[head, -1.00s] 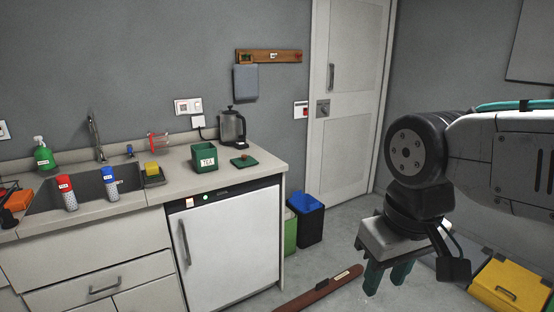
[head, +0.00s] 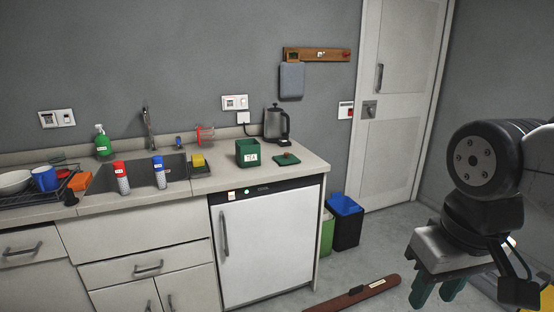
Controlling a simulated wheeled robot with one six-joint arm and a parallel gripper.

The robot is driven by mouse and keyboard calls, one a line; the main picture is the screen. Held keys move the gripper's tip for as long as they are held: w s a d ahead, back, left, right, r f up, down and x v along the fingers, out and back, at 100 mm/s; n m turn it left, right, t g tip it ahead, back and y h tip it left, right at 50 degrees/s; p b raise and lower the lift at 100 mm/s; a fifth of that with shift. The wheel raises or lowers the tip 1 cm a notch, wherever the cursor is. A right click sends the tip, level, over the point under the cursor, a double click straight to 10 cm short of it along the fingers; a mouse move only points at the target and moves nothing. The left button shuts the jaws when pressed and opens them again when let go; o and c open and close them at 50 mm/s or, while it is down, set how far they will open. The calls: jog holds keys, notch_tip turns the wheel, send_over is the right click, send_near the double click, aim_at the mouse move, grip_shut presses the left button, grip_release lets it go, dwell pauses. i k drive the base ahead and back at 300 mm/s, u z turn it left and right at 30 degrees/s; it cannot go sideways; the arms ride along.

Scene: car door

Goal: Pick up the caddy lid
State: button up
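The caddy lid (head: 286,159) is a flat dark green square with a small brown knob. It lies on the counter to the right of the open green caddy (head: 247,152), which carries a white label. My gripper (head: 437,290) hangs at the lower right with its teal fingers pointing down, over the floor and well away from the counter. The fingers stand apart with nothing seen between them.
Red and blue canisters (head: 121,178) stand at the sink. Below are a white fridge (head: 268,245) and blue-lidded bin (head: 345,222). A brown bar (head: 360,294) lies on the floor.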

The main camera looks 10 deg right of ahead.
aim_at(289, 158)
jog(key=u, duration=0.5)
jog(key=i, duration=0.85)
jog(key=u, duration=0.5)
jog(key=i, duration=0.9)
jog(key=z, duration=0.7)
jog(key=i, duration=0.8)
jog(key=z, duration=0.6)
